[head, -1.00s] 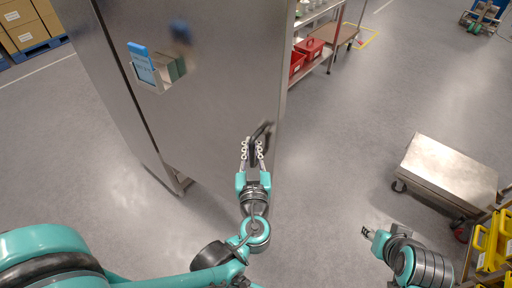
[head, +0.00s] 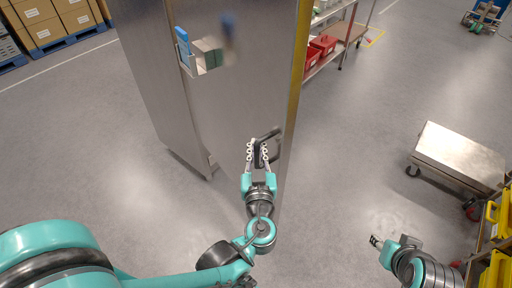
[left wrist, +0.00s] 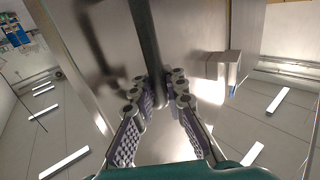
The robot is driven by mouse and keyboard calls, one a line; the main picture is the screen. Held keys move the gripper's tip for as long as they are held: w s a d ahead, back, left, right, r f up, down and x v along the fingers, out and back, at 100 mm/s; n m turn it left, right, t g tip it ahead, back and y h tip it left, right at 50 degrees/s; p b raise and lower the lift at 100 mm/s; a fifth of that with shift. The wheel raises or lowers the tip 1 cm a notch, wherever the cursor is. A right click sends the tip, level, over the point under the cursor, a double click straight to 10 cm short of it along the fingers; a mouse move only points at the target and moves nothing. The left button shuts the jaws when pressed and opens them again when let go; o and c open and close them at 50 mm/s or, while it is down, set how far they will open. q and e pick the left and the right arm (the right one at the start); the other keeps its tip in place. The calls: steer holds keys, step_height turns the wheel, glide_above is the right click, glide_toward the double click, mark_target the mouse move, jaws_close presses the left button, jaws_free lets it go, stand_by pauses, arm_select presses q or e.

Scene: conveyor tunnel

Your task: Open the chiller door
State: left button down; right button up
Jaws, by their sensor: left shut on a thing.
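The chiller is a tall steel cabinet; its door (head: 255,85) fills the upper middle of the head view. A yellowish strip (head: 301,55) runs down the door's right edge; I cannot tell how wide any gap is. My left gripper (head: 257,150) is shut on the dark bar handle (head: 274,145) near that edge. In the left wrist view the handle (left wrist: 143,35) runs down between the fingers (left wrist: 160,95), which hide its lower part. My right gripper (head: 376,241) is low on the right, away from the chiller; its finger opening is too small to tell.
A holder with a blue item (head: 183,42) is on the cabinet's front. A steel trolley (head: 460,155) stands at right, with yellow bins (head: 497,215) below it. Shelving with red bins (head: 322,45) stands behind the door. The floor between door and trolley is clear.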

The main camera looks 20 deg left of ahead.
arm_select(q)
steer(key=shift+d, duration=0.1)
steer(key=c, duration=1.9)
jaws_free()
steer(key=o, duration=0.4)
steer(key=shift+s+d, duration=0.15)
steer(key=shift+c, duration=0.2)
arm_select(e)
steer(key=shift+s+d, duration=0.1)
steer(key=shift+d, duration=0.1)
